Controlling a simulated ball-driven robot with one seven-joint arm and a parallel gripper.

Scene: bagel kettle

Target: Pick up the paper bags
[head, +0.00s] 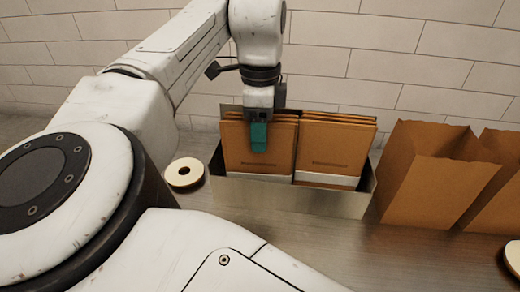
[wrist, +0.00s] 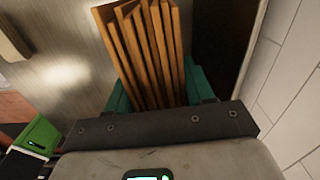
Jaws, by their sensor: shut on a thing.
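Flat folded brown paper bags stand upright in two side-by-side stacks, a left stack (head: 240,150) and a right stack (head: 335,150), in a metal bin (head: 290,197). My gripper (head: 259,137) is over the left stack, with one teal finger against its front face. The other finger is hidden behind the bags in the head view. In the wrist view, several folded paper bags (wrist: 150,60) lie edge-on between the two teal fingers. My gripper is shut on these bags. Their lower part is still within the bin.
Two opened brown paper bags, one nearer (head: 425,185) and one at the right edge (head: 505,185), stand right of the bin. A pale ring-shaped piece (head: 184,173) lies left of the bin. Another round pale piece (head: 514,258) is at the right edge. A tiled wall (head: 420,70) is close behind.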

